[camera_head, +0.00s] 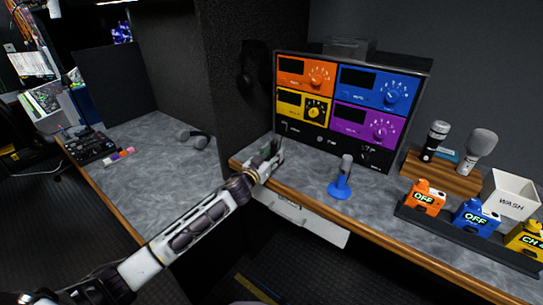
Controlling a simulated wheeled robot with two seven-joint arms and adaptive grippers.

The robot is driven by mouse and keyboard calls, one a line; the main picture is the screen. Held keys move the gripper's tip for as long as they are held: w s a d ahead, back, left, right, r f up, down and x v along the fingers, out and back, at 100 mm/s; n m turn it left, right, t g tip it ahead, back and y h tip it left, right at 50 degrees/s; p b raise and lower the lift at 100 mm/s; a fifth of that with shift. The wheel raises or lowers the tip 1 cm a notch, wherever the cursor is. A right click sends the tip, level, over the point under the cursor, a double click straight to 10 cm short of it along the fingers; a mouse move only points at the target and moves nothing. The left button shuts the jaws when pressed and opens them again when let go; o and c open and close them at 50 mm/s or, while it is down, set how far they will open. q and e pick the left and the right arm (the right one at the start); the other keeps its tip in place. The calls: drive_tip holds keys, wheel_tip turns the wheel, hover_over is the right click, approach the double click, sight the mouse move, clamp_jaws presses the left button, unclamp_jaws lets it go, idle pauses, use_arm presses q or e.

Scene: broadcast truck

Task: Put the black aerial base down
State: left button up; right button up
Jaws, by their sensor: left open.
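My left arm reaches in from the lower left. Its gripper (272,154) is open at the left end of the right-hand counter (310,187), in front of the coloured panel unit. Dark shapes show at its fingertips, too small to tell apart from the fingers. I cannot make out a black aerial base with certainty. My right gripper is not in view.
The panel unit (335,137) has orange, blue, yellow and purple panels. The left counter (165,170) has clear room.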

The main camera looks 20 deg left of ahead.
sight(273, 154)
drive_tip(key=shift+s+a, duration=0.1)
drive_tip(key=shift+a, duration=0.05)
use_arm(q)
drive_tip(key=shift+r, duration=0.15)
drive_tip(key=shift+s, duration=0.4)
drive_tip(key=shift+v, duration=3.15)
drive_tip(key=v, duration=0.5)
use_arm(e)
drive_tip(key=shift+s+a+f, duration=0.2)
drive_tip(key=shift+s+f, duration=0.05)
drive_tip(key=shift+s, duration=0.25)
